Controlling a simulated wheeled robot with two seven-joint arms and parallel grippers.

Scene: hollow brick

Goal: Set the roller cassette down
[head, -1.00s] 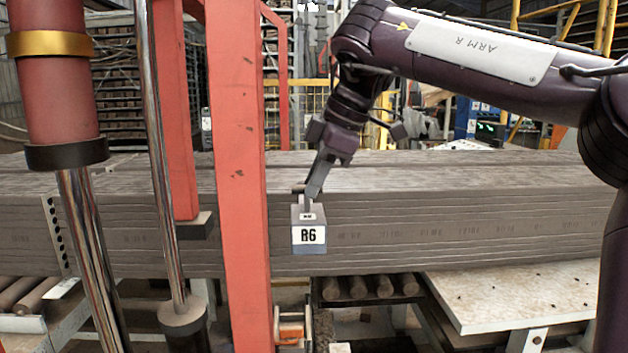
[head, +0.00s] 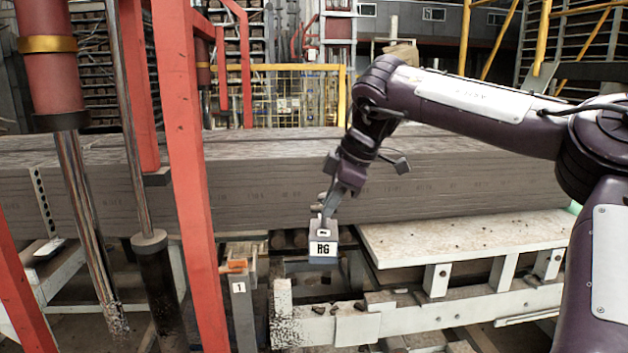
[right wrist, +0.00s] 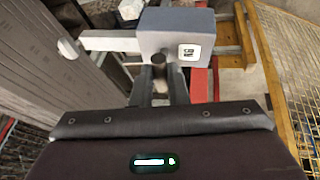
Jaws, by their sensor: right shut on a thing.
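The roller cassette (head: 323,255) is a small grey-blue block with a white label reading R6. My right gripper (head: 325,215) is shut on its top and holds it in front of the brick stack, above the lower frame. In the right wrist view the cassette (right wrist: 177,32) sits at the tips of my right gripper (right wrist: 160,75), with its label facing up in the picture. Whether anything touches its underside cannot be told. My left gripper is not in view.
A long grey slab stack (head: 430,185) runs behind. A pale table (head: 460,238) lies right of the cassette. A post marked 1 (head: 240,300) with an orange part stands to the left, beside a red upright (head: 190,180). A pale beam (head: 420,318) runs below.

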